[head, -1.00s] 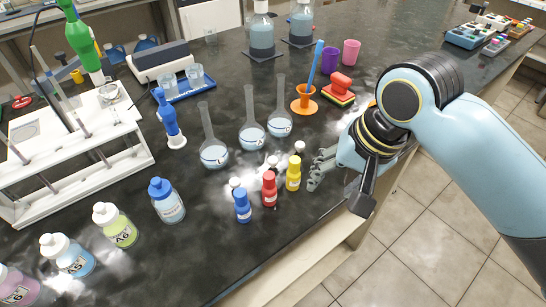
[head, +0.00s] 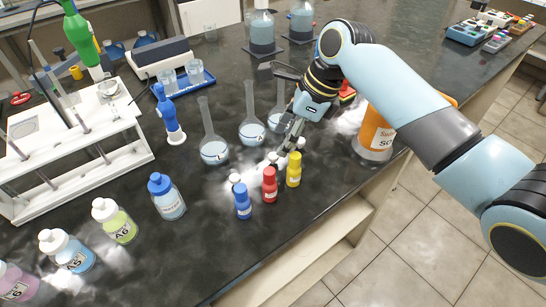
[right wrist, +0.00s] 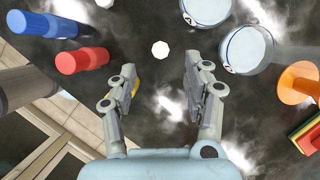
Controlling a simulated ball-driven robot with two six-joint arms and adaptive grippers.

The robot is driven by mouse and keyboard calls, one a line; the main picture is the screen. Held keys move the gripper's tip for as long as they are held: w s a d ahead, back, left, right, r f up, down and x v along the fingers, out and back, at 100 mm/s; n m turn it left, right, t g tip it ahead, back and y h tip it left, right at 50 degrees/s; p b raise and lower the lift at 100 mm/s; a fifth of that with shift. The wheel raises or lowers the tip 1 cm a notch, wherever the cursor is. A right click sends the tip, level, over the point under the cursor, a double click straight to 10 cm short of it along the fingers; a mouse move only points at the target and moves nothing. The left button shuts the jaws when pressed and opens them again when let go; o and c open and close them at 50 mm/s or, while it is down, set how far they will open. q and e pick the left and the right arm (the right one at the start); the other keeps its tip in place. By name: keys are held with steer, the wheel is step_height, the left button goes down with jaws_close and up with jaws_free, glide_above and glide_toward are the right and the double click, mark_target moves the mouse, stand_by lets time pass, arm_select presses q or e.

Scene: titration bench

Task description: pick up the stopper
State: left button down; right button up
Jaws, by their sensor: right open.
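Small white-topped pieces stand behind the blue, red and yellow bottles. I take them for stoppers, but cannot tell which one the task means. In the head view one (head: 234,178) is by the blue bottle, another (head: 273,157) is behind the red one, and a third (head: 300,143) is by the yellow one, close to my fingers. In the right wrist view a white octagonal top (right wrist: 160,49) lies ahead of and between my fingers, not gripped. My right gripper (head: 291,148) is open and points down; it also shows in the right wrist view (right wrist: 163,72). My left gripper is out of view.
Blue (head: 243,203), red (head: 269,185) and yellow (head: 293,170) bottles stand close in front. Glass flasks (head: 214,150) stand behind. An orange bottle (head: 378,128) stands right, near the bench edge.

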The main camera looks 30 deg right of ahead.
mark_target(274, 155)
steer(key=x, duration=0.5)
steer(key=shift+w+a+f, duration=0.15)
steer(key=shift+a+f, duration=0.05)
steer(key=shift+f, duration=0.15)
steer(key=c, duration=0.8)
